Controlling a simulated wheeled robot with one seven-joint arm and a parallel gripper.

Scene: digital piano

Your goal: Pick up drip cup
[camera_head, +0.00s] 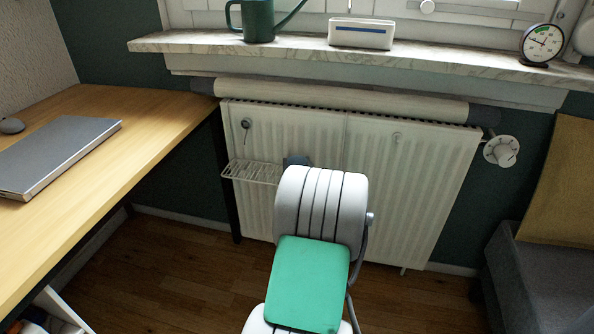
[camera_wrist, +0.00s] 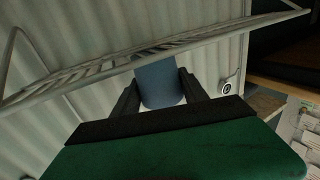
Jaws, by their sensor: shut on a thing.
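The drip cup (camera_wrist: 160,86) is a smooth blue-grey cup in the middle of the wrist view. The two dark fingers of my gripper (camera_wrist: 159,92) stand on either side of it and are shut on it. The cup's far end meets the edge of the white wire rack (camera_wrist: 92,70) in that view; I cannot tell whether they touch. My arm hides the gripper there.
A white radiator (camera_head: 420,185) stands behind the rack, with a valve knob (camera_head: 501,151) at right. A wooden desk (camera_head: 150,110) with a laptop (camera_head: 58,155) is at left. The windowsill (camera_head: 300,55) runs above. A grey sofa (camera_head: 540,275) is at right. Wooden floor (camera_head: 185,265) lies below.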

